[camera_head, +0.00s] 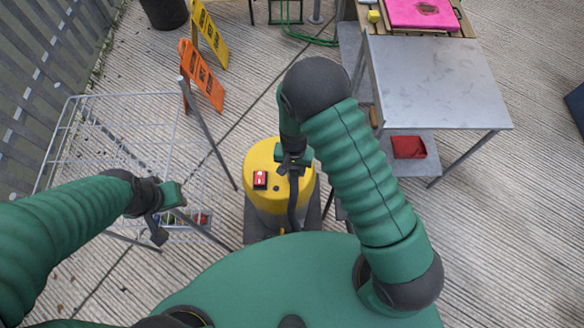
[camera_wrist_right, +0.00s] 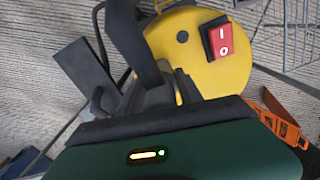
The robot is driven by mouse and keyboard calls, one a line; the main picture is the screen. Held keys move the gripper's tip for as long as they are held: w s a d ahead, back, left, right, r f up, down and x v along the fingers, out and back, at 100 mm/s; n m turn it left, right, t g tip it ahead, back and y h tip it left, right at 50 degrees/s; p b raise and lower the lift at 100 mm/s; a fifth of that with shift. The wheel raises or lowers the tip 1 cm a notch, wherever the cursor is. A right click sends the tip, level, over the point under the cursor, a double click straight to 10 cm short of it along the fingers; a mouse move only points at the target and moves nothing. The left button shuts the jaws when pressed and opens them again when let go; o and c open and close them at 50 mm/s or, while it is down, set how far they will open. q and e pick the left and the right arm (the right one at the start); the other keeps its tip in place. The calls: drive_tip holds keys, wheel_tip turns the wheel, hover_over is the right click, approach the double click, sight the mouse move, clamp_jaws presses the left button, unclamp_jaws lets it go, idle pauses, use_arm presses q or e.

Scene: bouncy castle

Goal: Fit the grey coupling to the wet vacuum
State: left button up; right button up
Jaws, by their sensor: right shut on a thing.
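The wet vacuum (camera_head: 262,205) has a yellow drum top with a red switch and stands in front of my body. Its yellow top (camera_wrist_right: 195,55) and red switch also show in the wrist view. My right gripper (camera_head: 293,168) is over the top of the vacuum and shut on the dark end of a hose, which seems to be the grey coupling. The dark hose (camera_head: 294,206) hangs down from it on the vacuum's right side. In the wrist view the fingers (camera_wrist_right: 160,92) hide most of the held end. My left gripper (camera_head: 157,228) is apart, over the wire cage; its jaw gap is unclear.
A wire cage trolley (camera_head: 75,140) stands at left. Orange (camera_head: 203,78) and yellow (camera_head: 211,38) folding signs stand behind it. A metal table (camera_head: 440,80) is at right, with a red item (camera_head: 409,147) on its lower shelf.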

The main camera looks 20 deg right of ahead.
sight(292, 175)
drive_tip(key=shift+a+f, duration=0.1)
drive_tip(key=shift+a, duration=0.15)
drive_tip(key=shift+f, duration=0.4)
idle(0.8)
drive_tip(key=shift+f+b, duration=1.35)
drive_tip(key=shift+f, duration=0.35)
idle(0.8)
drive_tip(key=o, duration=1.3)
drive_tip(key=shift+o, duration=0.2)
drive_tip(key=shift+r, duration=0.1)
